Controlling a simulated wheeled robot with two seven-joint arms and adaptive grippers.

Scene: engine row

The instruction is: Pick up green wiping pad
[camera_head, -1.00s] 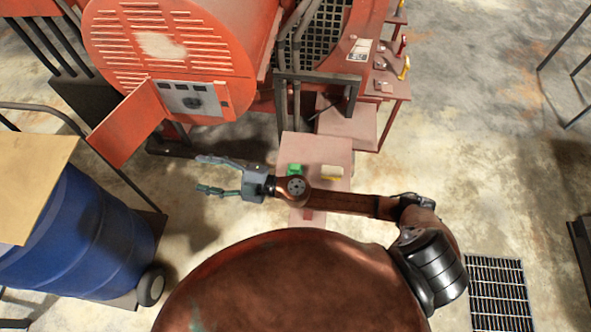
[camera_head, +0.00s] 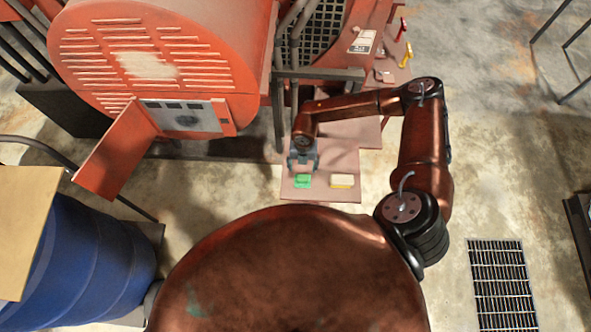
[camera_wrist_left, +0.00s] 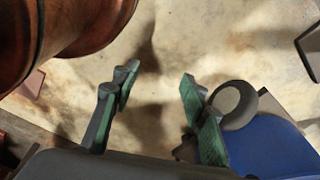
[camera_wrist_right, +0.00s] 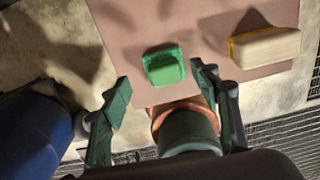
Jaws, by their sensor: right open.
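The green wiping pad (camera_head: 303,181) lies on a pinkish-brown platform (camera_head: 318,193) in the head view. In the right wrist view the pad (camera_wrist_right: 163,66) lies flat, ahead of and between the fingers. My right gripper (camera_head: 303,166) is open and empty, just behind the pad in the head view, with a gap between the fingertips and the pad in the wrist view (camera_wrist_right: 160,84). My left gripper (camera_wrist_left: 158,85) shows only in its own wrist view; its fingers are apart over bare floor, with nothing between them.
A cream block with a yellow base (camera_head: 342,181) lies right of the pad. A large orange machine (camera_head: 160,60) stands behind, with an open panel door (camera_head: 115,152). A blue barrel (camera_head: 85,255) is at left.

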